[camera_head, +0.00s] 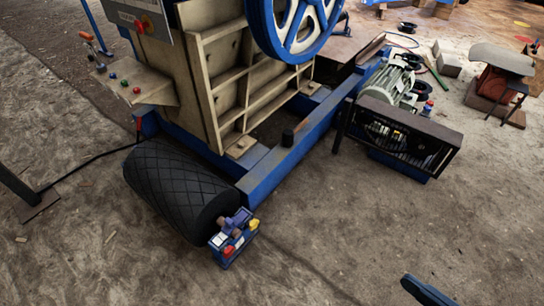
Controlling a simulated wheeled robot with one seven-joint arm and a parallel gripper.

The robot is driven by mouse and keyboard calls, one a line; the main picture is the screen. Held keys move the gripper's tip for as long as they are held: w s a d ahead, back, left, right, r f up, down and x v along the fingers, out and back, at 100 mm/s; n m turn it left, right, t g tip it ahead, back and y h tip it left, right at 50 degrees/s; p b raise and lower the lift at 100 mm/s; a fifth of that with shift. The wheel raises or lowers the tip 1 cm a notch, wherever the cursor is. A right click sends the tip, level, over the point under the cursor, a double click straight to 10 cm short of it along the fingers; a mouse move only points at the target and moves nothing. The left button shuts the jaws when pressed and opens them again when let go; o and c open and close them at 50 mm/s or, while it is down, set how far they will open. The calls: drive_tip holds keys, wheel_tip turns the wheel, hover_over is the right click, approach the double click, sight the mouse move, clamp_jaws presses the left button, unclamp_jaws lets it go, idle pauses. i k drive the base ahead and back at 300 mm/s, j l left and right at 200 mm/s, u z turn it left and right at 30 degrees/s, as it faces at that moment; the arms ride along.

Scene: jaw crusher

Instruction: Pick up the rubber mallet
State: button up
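I cannot pick out the rubber mallet for sure. A short black upright cylinder (287,137) stands on the blue frame of the crusher; whether it belongs to a mallet I cannot tell. A thin green and yellowish stick (436,74) lies on the ground at the upper right, beyond the motor, too small to identify. My gripper is not clearly visible. A dark blue, round-ended bar (426,291) enters at the bottom right edge, and I cannot tell what it is.
The jaw crusher (250,85) with its blue flywheel fills the upper middle. A black textured roll (180,190) and a small blue crate of bottles (234,238) lie before it. A grey motor (391,84) stands right.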

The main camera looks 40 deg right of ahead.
sight(288, 134)
drive_tip(key=i+l, duration=0.25)
drive_tip(key=l, duration=0.15)
drive_tip(key=i+l+u, duration=0.1)
drive_tip(key=i+l, duration=0.45)
drive_tip(key=l, duration=0.2)
drive_tip(key=i+l+u, duration=0.1)
drive_tip(key=i+l, duration=0.15)
drive_tip(key=l, duration=0.15)
drive_tip(key=i+l, duration=0.25)
drive_tip(key=l, duration=0.15)
drive_tip(key=i+l+u, duration=0.15)
drive_tip(key=l, duration=0.3)
drive_tip(key=i+l, duration=0.3)
drive_tip(key=l, duration=0.15)
drive_tip(key=i+l+u, duration=0.1)
drive_tip(key=l, duration=0.35)
drive_tip(key=i, duration=0.1)
